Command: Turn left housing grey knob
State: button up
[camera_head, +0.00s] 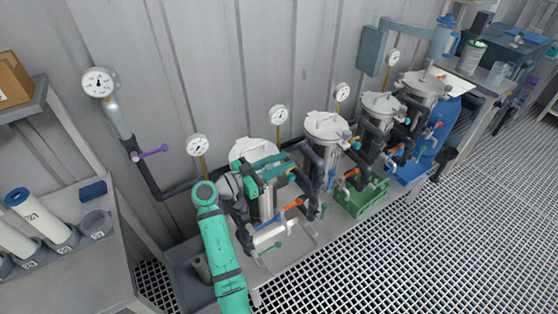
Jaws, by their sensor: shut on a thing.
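The left housing (253,148) is the leftmost steel vessel with a round pale lid, standing upright on the bench below a gauge. My green arm comes up from the bottom and bends right in front of it. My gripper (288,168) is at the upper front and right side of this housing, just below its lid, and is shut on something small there. The grey knob itself is hidden by my gripper or too small to make out. An orange-handled valve (292,205) and a blue handle (271,217) are below my gripper.
The second housing (325,125) stands close on the right, with dark pipes between. More housings, a green crate (362,197) and a blue container (430,135) follow. A purple-handled valve (152,152) is on the left wall pipe. The grating floor at front right is clear.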

jog(key=shift+s+d+f+m+g+h, duration=0.15)
jog(key=shift+m+g+h, duration=0.2)
jog(key=shift+m+g, duration=0.25)
jog(key=shift+s+a+r+m+g+h, duration=0.15)
jog(key=shift+m+g+h, duration=0.25)
jog(key=shift+g, duration=0.4)
jog(key=shift+s+d+f+g, duration=0.1)
jog(key=shift+d+f+g, duration=0.05)
jog(key=shift+g, duration=0.15)
jog(key=o, duration=1.1)
jog(key=shift+c, duration=0.2)
jog(key=v, duration=1)
jog(key=shift+a, duration=0.4)
jog(key=shift+s, duration=0.15)
